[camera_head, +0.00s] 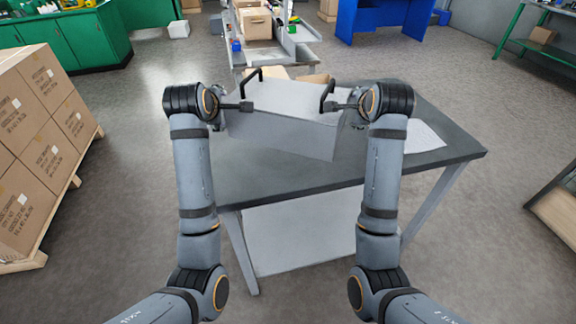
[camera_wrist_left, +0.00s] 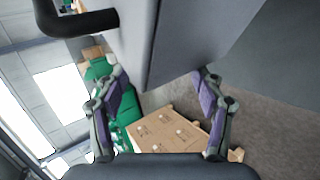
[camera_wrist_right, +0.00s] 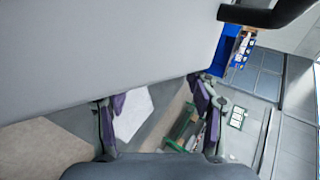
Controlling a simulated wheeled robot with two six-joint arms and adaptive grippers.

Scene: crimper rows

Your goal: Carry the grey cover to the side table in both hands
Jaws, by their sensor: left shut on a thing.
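The grey cover (camera_head: 285,132) is a box-like panel with two black handles (camera_head: 252,76) on top. It is over the dark-topped table (camera_head: 440,152), slightly tilted, its right end lower in the head view. Whether it touches the tabletop I cannot tell. My left gripper (camera_head: 243,106) is shut on the cover's left end; its fingers flank a corner of the cover (camera_wrist_left: 165,45) in the left wrist view. My right gripper (camera_head: 345,107) is at the cover's right end. In the right wrist view its fingers are wide apart, beside the cover's edge (camera_wrist_right: 110,50).
A white sheet (camera_head: 425,137) lies on the table's right part. Stacked cartons (camera_head: 45,130) stand on a pallet at left. A green cabinet (camera_head: 75,38), a conveyor bench (camera_head: 275,50) and a blue bench (camera_head: 375,20) are behind. The floor on the right is mostly clear.

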